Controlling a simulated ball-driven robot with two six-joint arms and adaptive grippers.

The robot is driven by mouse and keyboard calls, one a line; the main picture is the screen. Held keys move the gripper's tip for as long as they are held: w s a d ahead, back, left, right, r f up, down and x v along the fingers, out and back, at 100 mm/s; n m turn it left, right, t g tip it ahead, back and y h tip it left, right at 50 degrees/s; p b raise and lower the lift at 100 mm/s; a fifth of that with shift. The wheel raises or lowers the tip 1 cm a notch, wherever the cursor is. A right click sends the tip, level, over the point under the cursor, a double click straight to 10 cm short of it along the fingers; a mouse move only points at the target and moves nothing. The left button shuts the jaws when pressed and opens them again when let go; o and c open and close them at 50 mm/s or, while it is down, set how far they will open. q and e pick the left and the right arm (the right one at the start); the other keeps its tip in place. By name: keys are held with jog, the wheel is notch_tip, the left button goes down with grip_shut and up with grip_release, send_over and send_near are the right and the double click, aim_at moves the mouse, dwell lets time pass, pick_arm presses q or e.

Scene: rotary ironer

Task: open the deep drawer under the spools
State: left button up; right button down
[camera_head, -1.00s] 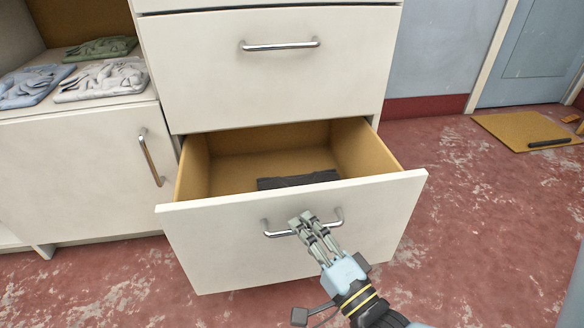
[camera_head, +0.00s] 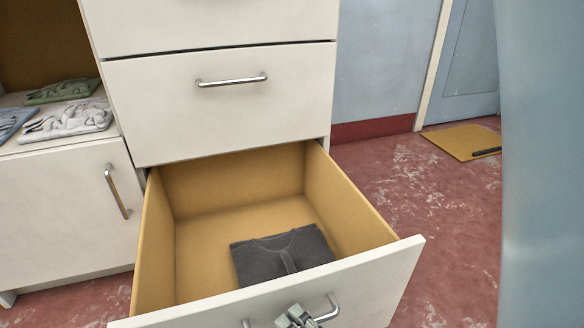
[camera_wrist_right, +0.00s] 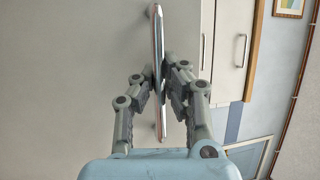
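The deep bottom drawer (camera_head: 375,283) of the white cabinet is pulled far out. Its tan inside shows, with a folded dark grey garment (camera_head: 275,258) lying on the floor of it. My right gripper (camera_head: 296,317) is at the drawer's metal bar handle (camera_head: 331,308), at the bottom edge of the head view. In the right wrist view my right gripper (camera_wrist_right: 160,82) has its fingers closed in on both sides of the handle bar (camera_wrist_right: 158,40). My left gripper is in neither view. No spools show in these frames.
A shut drawer (camera_head: 220,120) with a bar handle sits above. At left, a cabinet door (camera_head: 65,205) with a handle is shut below a shelf with folded cloths (camera_head: 68,118). A yellow mat (camera_head: 460,141) lies on the red floor at back right.

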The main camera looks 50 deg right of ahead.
jog(key=shift+s+f, duration=0.1)
jog(key=shift+f, duration=0.15)
jog(key=c, duration=1.4)
grip_release()
jog(key=shift+r, duration=0.15)
jog(key=v, duration=0.7)
jog(key=shift+s, duration=0.2)
jog(key=shift+r, duration=0.1)
